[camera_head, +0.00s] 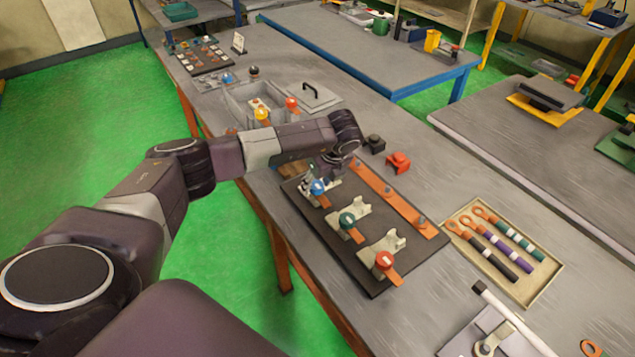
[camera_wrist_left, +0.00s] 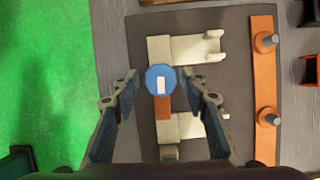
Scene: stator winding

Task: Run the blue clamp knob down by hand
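The blue clamp knob (camera_head: 318,187) sits at the far end of a row of clamps on a dark board (camera_head: 375,284). In the left wrist view the round blue knob (camera_wrist_left: 161,79), with a white mark on top, is near the middle. My left gripper (camera_head: 322,176) is over this clamp. In the left wrist view its fingers (camera_wrist_left: 161,88) are open, one on each side of the knob, with visible gaps. The knob's height on its thread cannot be told. My right gripper is not in view.
The green knob (camera_head: 347,220) and red knob (camera_head: 384,260) stand nearer on the same board, with pale cradles beside them. An orange bar (camera_head: 390,198) with upright studs runs along the board's right side. A tray (camera_head: 549,275) of cable leads lies to the right.

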